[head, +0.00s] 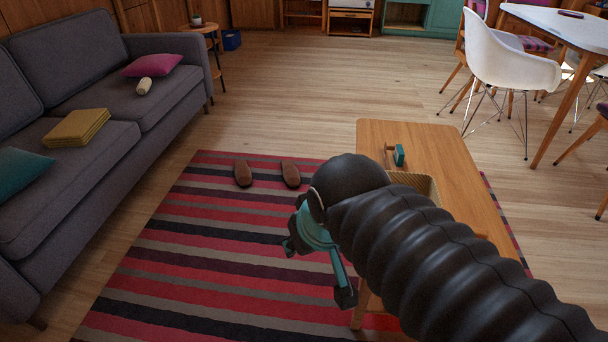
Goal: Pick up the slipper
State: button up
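Two brown slippers lie side by side at the far edge of the striped rug, a left slipper (242,174) and a right slipper (290,174). A small gap of rug and floor separates them. My gripper (318,270), teal and black, hangs over the rug beside the low table, nearer to me than both slippers. Its fingers are spread apart, with no object visible between them. My dark ribbed arm covers part of the gripper and the table. The gripper looks apart from the slippers.
The striped rug (190,255) has free room left of my gripper. A low wooden table (440,150) stands right, holding a woven basket (415,181) and a teal-and-wood item (398,155). A grey sofa (180,90) lines the left. White chairs (500,60) stand back right.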

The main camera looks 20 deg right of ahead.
aim_at(291, 174)
jog(key=z, duration=1.05)
jog(key=k, duration=0.5)
jog(key=u, duration=0.5)
jog(key=i, duration=0.4)
jog(key=k, duration=1)
jog(key=u, duration=1.2)
jog(key=i, duration=2.75)
jog(key=z, duration=1.55)
jog(key=i, duration=0.75)
jog(key=z, duration=0.75)
